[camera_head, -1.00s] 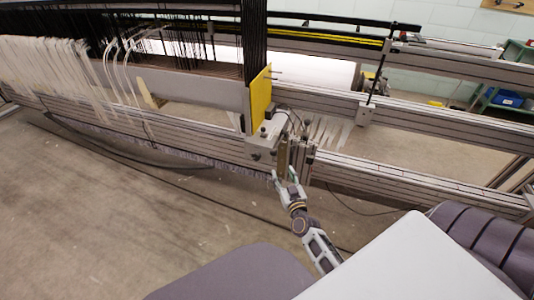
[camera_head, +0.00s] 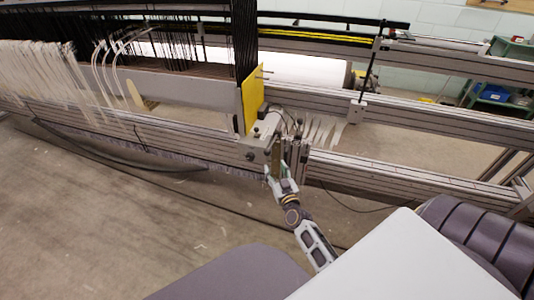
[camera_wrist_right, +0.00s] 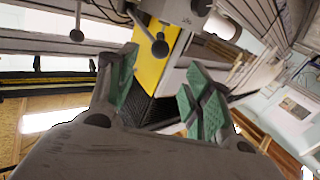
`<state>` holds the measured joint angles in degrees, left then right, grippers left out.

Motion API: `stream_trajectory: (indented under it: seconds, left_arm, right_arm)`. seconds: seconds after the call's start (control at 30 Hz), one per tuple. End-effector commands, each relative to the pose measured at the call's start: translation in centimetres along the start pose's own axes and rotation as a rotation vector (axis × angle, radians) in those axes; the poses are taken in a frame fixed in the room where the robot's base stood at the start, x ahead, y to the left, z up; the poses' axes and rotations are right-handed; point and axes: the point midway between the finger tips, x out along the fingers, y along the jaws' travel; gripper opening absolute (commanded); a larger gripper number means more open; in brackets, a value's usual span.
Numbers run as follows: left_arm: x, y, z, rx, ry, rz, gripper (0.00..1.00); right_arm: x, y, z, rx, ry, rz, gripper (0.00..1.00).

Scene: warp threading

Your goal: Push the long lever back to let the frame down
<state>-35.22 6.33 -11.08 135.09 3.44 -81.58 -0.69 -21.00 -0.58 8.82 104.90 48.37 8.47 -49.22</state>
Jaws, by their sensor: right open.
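My right gripper (camera_head: 275,172) is at the end of the grey block on the loom rail, with its fingertips close to the fittings there. In the right wrist view the gripper (camera_wrist_right: 160,88) is open, its green-padded fingers spread with nothing between them. A lever with a dark round knob (camera_wrist_right: 160,47) comes down from the grey block just beyond the gap between the fingers. A second knobbed lever (camera_wrist_right: 76,35) hangs further left. I cannot tell which lever is the longer, and contact is not clear. The frame with black heddles (camera_head: 246,45) stands above, beside a yellow plate (camera_head: 252,97). My left gripper is not in view.
Long metal rails (camera_head: 400,178) cross the picture, with pale threads (camera_head: 50,75) at the left. A dark cable (camera_head: 110,155) hangs below the rail. Right of the block, white strips (camera_head: 320,130) hang over a rail. The floor at the lower left is clear.

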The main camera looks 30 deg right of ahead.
Motion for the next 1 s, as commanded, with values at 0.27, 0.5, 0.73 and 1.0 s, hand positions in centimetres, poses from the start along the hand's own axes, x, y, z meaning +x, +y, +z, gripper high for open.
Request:
stream_trajectory:
  seconds: [0.27, 0.5, 0.73, 1.0]
  left_arm:
    - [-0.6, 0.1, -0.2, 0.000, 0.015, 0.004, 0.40]
    - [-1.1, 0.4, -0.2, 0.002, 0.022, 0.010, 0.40]
    - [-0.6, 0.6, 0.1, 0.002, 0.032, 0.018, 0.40]
    - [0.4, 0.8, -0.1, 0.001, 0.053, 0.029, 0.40]
  right_arm:
    - [2.3, 0.0, 0.1, 0.002, 0.001, 0.000, 0.51]
    - [4.2, 0.0, 0.1, 0.002, 0.000, 0.000, 0.51]
    - [6.0, 0.0, 0.1, 0.001, 0.001, 0.000, 0.51]
    - [8.2, 0.0, 0.0, 0.002, 0.001, 0.001, 0.51]
